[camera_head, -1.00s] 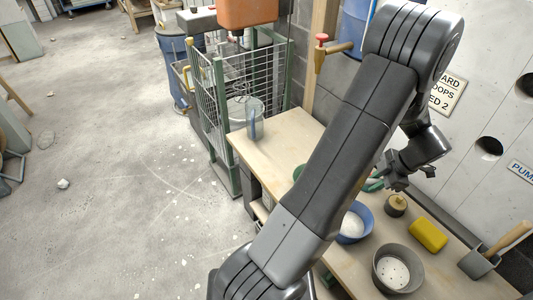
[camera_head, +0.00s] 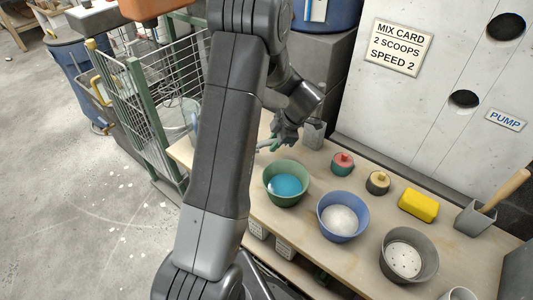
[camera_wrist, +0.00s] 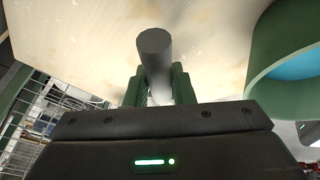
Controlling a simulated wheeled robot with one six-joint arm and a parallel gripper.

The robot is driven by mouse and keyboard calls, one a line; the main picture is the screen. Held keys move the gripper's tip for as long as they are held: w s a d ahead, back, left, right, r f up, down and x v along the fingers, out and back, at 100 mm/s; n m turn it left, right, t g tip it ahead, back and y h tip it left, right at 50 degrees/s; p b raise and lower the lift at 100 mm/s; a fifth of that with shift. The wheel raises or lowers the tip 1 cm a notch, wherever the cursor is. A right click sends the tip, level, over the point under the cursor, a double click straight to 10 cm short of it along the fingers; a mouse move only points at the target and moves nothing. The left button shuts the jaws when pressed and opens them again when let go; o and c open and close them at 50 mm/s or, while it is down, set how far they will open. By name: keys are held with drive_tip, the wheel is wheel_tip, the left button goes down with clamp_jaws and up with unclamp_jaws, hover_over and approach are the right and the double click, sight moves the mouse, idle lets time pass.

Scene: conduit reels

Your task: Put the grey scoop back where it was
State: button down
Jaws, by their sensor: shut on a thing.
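My gripper (camera_head: 270,143) is over the far left part of the workbench, left of and behind the green bowl (camera_head: 286,184). In the wrist view its green fingers are shut on a grey cylinder (camera_wrist: 155,48), which appears to be the handle of the grey scoop. The rest of the scoop is hidden by the gripper body. The pale bench top (camera_wrist: 90,30) lies beyond the handle, with the green bowl's rim at the right. In the head view I cannot make out the scoop clearly.
A wire cage (camera_head: 155,90) stands left.

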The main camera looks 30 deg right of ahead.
drive_tip(key=shift+f, duration=2.4)
drive_tip(key=shift+f+b, duration=0.2)
drive_tip(key=shift+b, duration=0.25)
drive_tip(key=c, duration=1.2)
unclamp_jaws()
drive_tip(key=shift+c, duration=0.2)
drive_tip(key=shift+r, duration=0.1)
drive_tip(key=shift+d+r+p, duration=0.15)
drive_tip(key=shift+r+p, duration=0.25)
drive_tip(key=shift+r, duration=0.05)
drive_tip(key=v, duration=1.1)
drive_tip(key=shift+s+p, duration=0.25)
drive_tip(key=shift+p, duration=0.05)
drive_tip(key=shift+r, duration=0.1)
